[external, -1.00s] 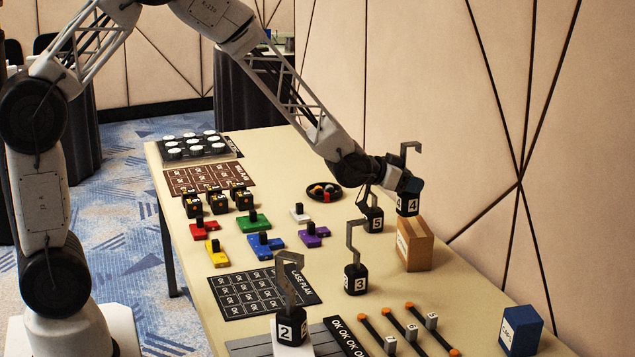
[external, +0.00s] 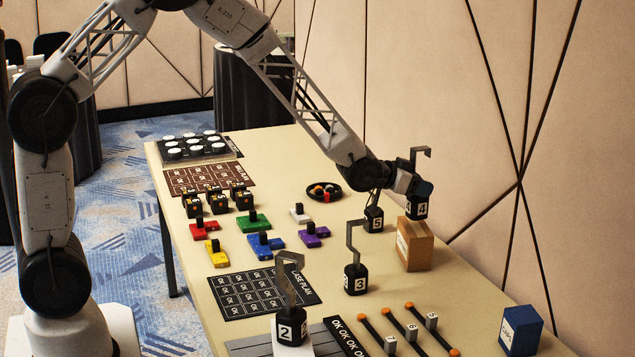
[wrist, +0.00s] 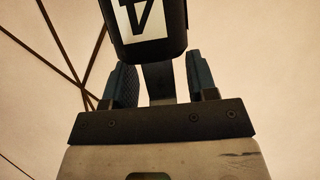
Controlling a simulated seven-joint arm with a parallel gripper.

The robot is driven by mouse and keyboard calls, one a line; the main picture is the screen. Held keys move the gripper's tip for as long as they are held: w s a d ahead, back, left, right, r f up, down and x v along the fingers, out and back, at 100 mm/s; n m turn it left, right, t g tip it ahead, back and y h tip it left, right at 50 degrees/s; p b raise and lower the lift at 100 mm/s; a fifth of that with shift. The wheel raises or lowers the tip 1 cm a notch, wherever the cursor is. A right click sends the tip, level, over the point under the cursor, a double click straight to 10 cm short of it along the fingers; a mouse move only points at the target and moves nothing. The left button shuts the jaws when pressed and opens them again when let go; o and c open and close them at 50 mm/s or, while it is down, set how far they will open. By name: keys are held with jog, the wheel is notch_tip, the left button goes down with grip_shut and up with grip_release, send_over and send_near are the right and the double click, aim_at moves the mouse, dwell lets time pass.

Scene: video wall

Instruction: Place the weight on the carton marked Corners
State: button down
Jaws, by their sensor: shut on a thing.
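The black weight marked 4 (external: 411,210), with a grey hook on top, is held by my gripper (external: 418,187), which is shut on its hook stem. The weight also shows in the wrist view (wrist: 147,25), with my fingers (wrist: 160,85) either side of the stem. A brown carton (external: 417,250) with a white label stands just below the weight. I cannot tell whether the weight touches its top. A blue carton (external: 521,331) with a white label stands at the front right. Both labels are too small to read surely.
Orange-ended rods with grey blocks (external: 411,333) lie in front. The table (external: 470,298) is bare between the two cartons.

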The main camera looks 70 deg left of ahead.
jog(key=shift+f, duration=1)
jog(key=shift+f, duration=0.15)
jog(key=shift+c, duration=2.1)
grip_release()
jog(key=shift+f, duration=0.1)
jog(key=shift+s+r, duration=0.1)
jog(key=shift+r, duration=0.1)
jog(key=shift+s+r, duration=0.2)
jog(key=shift+s, duration=0.25)
jog(key=v, duration=1)
jog(key=shift+s+r, duration=0.2)
jog(key=shift+s, duration=0.15)
